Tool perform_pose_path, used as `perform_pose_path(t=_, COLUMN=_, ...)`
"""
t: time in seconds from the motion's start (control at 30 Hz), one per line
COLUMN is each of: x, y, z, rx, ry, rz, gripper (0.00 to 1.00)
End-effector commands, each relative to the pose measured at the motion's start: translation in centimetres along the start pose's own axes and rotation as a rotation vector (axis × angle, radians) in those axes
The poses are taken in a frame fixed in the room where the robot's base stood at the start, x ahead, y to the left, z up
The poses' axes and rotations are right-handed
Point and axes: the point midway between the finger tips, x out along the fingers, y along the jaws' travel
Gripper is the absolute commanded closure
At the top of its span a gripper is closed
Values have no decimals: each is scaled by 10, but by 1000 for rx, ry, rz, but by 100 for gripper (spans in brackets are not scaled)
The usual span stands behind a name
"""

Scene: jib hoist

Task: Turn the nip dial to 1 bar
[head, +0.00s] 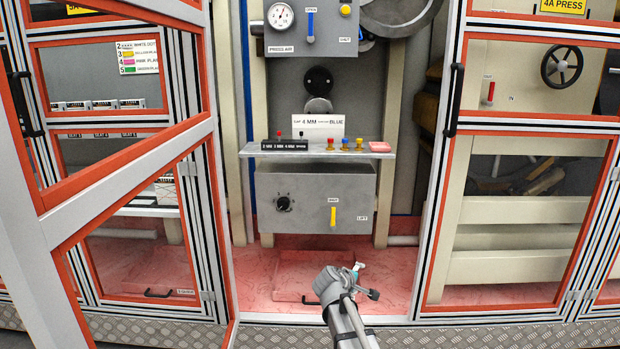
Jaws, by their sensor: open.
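A small black dial (283,204) with marks around it sits on the left of the front face of a grey control box (315,222) under the shelf. The dial's setting is too small to read, and no nip label can be made out. A round white gauge (281,16) is on the upper grey panel (330,40), above a label reading PRESS AIR; its reading is unclear. My gripper (364,277) is open and apart from the box, low in front of it and to the right of the dial. Nothing shows between its fingers.
A yellow lever (333,216) is on the same box. The shelf (320,150) above holds coloured pegs, black blocks and a card (318,125) reading 4 MM and BLUE. Red-framed guard doors (455,100) flank the opening.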

Motion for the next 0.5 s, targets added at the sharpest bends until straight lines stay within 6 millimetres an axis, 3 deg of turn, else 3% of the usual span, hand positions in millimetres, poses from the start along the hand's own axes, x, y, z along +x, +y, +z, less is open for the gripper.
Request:
perform_pose_path(t=0.03, x=-4, y=-14, z=24, rx=71, ry=-32, rz=-63, gripper=0)
perform_pose_path(t=0.2, x=-16, y=-60, z=78, rx=305, ry=-136, rz=-286, gripper=0)
perform_pose_path(t=0.4, x=-48, y=-114, z=127, rx=547, ry=-268, rz=-550, gripper=0)
perform_pose_path(t=0.5, x=-64, y=-133, z=141, rx=632, ry=-321, rz=-657, gripper=0)
